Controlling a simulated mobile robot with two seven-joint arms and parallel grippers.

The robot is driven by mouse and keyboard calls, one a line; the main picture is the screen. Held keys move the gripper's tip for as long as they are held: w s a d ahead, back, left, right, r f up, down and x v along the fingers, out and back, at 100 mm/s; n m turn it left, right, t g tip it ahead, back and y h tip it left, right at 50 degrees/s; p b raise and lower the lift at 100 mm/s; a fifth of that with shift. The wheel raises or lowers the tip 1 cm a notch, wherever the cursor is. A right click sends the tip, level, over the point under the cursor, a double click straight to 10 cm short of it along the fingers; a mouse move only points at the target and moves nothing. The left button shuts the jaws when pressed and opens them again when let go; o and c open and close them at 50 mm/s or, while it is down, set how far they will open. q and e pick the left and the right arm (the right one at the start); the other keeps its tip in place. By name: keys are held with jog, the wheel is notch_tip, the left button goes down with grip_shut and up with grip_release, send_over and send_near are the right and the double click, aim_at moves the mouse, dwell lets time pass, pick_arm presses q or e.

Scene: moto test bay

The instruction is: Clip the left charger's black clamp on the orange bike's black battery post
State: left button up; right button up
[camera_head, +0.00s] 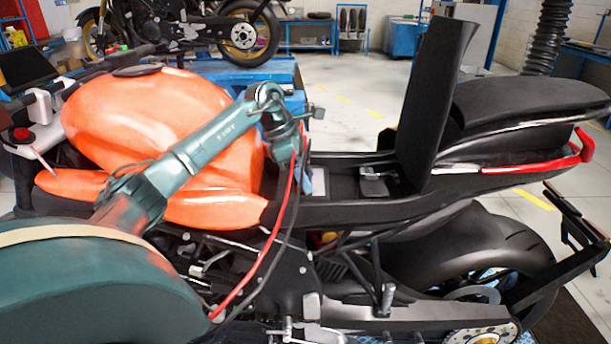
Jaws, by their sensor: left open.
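The orange bike (150,115) stands side-on across the view. Its seat flap (437,90) is raised upright, and an open bay (345,182) with dark parts shows in front of it. My left gripper (298,152) points down at the front end of this bay, behind the orange tank. It is open; its fingertips are small and partly hidden. A red cable (270,250) and a dark cable (287,240) run from beside this gripper down to the lower left. I cannot make out the black clamp, the battery post or the charger. My right gripper is out of view.
The tail (525,105) and raised seat flap stand to the right of the bay. Another motorcycle (180,25) stands on a blue lift (285,75) behind. A blue cabinet (405,38) is at the back. The floor behind the bay is clear.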

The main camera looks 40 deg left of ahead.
pick_arm(q)
jog(key=v, duration=1.2)
jog(key=shift+s+a+r, duration=0.15)
jog(key=shift+r, duration=0.15)
